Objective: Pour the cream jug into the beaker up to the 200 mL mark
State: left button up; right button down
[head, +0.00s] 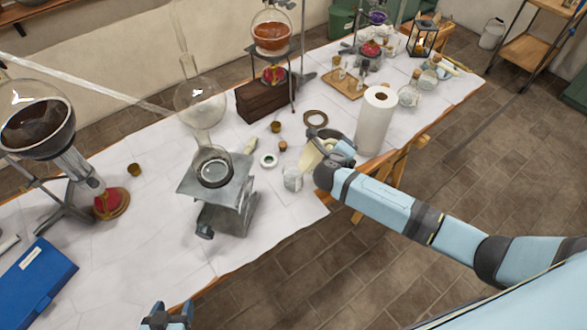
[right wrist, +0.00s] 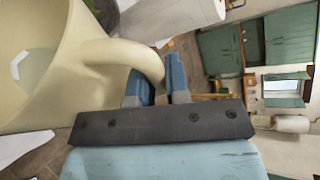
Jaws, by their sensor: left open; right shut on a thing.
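The cream jug (head: 312,156) is held a little above the table's front part, partly hidden by my right gripper (head: 335,152). In the right wrist view the cream jug (right wrist: 55,60) fills the left side, and my right gripper (right wrist: 158,88) is shut on its handle. The small clear glass beaker (head: 292,179) stands just left of and below the jug in the head view. Its marks and level are too small to read. My left gripper (head: 167,318) is open and empty at the bottom edge.
A grey lab jack (head: 217,195) with a tall flask (head: 200,98) stands left of the beaker. A paper towel roll (head: 375,120) stands close right of the jug. A small round lid (head: 268,160) and a blue case (head: 35,283) lie on the table.

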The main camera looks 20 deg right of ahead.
jog(key=shift+w+a+r, duration=0.2)
jog(key=shift+a+r, duration=0.2)
jog(key=shift+r, duration=0.15)
dwell(1.7)
jog(key=shift+s+d+f+m+y, duration=0.25)
jog(key=shift+s+d+f+m, duration=0.1)
jog(key=shift+d+f, duration=0.3)
jog(key=shift+s+d+f+m+y, duration=0.2)
jog(key=shift+d+f+m+y, duration=0.1)
jog(key=shift+d+f, duration=0.25)
jog(key=shift+s+d+f+m+y, duration=0.25)
jog(key=shift+s+d+f+m, duration=0.1)
jog(key=shift+d+f, duration=0.3)
jog(key=shift+s+d+f+m+t+y+b, duration=0.2)
jog(key=shift+d+f+m, duration=0.15)
jog(key=shift+f, duration=0.2)
jog(key=shift+s+d+f+m+t+y+b, duration=0.2)
jog(key=shift+d+f+m, duration=0.1)
jog(key=shift+f, duration=0.2)
notch_tip(320, 180, down, 8)
jog(key=s+d+m+t+y+b, duration=0.1)
jog(key=d+m+t+y+b, duration=0.1)
jog(key=m+b, duration=0.3)
jog(key=y+b, duration=0.1)
jog(key=b, duration=0.3)
jog(key=shift+d+f+y, duration=0.15)
jog(key=shift+d+y, duration=0.25)
jog(key=shift+s, duration=0.1)
